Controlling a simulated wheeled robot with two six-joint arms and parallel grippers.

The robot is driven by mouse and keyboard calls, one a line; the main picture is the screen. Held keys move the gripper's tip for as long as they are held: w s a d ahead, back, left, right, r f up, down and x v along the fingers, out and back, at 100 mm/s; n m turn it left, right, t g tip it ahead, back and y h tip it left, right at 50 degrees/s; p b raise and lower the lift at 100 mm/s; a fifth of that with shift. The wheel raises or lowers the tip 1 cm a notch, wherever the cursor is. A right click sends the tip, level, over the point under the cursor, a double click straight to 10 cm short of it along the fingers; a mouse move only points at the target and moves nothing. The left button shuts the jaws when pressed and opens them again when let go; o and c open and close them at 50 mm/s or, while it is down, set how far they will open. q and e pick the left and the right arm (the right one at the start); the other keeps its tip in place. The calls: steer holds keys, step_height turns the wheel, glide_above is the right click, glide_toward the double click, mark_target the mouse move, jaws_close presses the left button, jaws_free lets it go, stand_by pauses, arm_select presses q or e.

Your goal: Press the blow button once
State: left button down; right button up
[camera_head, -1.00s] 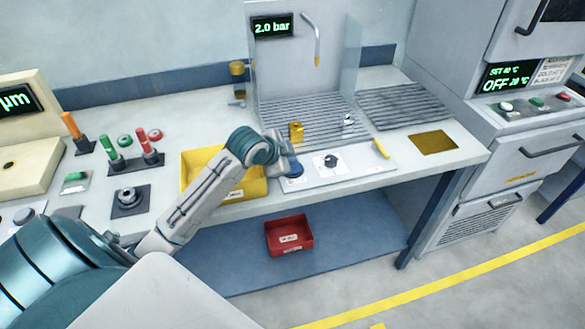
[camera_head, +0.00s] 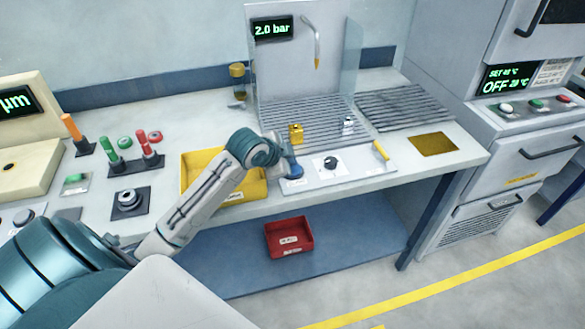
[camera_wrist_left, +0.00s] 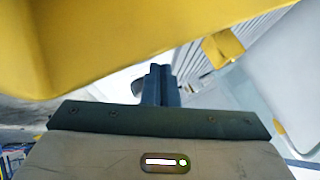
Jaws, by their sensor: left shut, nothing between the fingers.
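The control panel (camera_head: 352,168) lies along the bench's front edge. It carries a black knob (camera_head: 330,162) and a yellow lever (camera_head: 381,150). My left gripper (camera_head: 293,172) is shut and empty, pointing down at the panel's left end. A blue round part shows right at its tip there, probably the blow button; I cannot tell whether the tip touches it or how far it is pressed. In the left wrist view the closed fingers (camera_wrist_left: 160,86) stand over the pale panel. My right gripper is not in view.
A yellow bin (camera_head: 198,184) stands just left of the gripper, close to my left wrist. Behind the panel is a slatted tray (camera_head: 285,112) with a yellow block (camera_head: 296,133) and a small pale part (camera_head: 348,125). A display (camera_head: 273,28) reads 2.0 bar.

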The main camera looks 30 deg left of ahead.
arm_select(q)
steer(key=shift+f, duration=0.1)
stand_by(0.7)
steer(key=shift+f, duration=0.1)
steer(key=shift+f, duration=0.2)
